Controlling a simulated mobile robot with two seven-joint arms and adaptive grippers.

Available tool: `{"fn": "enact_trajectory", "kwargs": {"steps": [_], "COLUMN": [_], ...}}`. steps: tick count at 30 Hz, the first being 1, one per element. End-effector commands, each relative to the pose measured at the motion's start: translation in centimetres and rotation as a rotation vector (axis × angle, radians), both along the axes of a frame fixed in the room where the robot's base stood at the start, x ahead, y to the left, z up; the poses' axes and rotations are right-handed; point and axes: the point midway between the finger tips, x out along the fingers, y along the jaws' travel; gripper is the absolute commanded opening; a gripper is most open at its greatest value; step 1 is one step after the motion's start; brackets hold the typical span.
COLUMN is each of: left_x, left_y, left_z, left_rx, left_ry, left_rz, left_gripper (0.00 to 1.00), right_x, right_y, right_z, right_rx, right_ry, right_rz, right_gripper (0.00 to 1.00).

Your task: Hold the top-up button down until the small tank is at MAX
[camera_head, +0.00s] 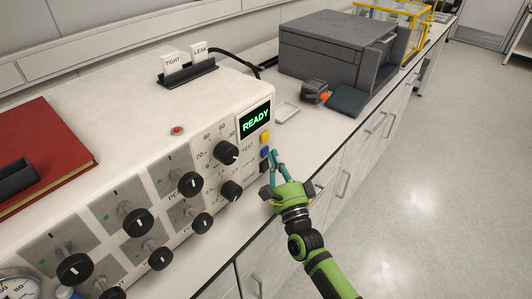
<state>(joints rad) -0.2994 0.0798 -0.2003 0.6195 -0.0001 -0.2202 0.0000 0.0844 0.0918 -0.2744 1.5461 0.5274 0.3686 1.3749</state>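The white control panel (215,150) has a column of small buttons at its right end: a yellow one (265,137), a blue one (265,152) and a black one (264,167). Lettering beside the lower buttons is too small to read surely, so I cannot tell which is the top-up button. My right gripper (277,155) is just right of the blue and black buttons, its teal fingers close together and empty. I cannot tell whether a fingertip touches a button. The small tank cannot be made out. My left gripper is out of view.
The panel display (255,119) reads READY. Several black knobs (227,152) cover its front. A rack with TIGHT and LEAK cards (188,74) stands on top. A red book (50,140) lies left.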

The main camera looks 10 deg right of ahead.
Motion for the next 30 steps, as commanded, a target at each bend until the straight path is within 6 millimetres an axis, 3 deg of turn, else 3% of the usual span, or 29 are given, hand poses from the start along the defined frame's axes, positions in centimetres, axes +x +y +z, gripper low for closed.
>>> {"fn": "enact_trajectory", "kwargs": {"steps": [30], "left_x": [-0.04], "left_y": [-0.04], "left_z": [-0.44], "left_rx": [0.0], "left_ry": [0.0], "left_rz": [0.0], "left_gripper": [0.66], "right_x": [0.71], "right_y": [0.57], "right_z": [0.05], "right_rx": [0.002], "right_ry": [-0.002], "right_rz": [0.0], "right_gripper": [0.0]}}
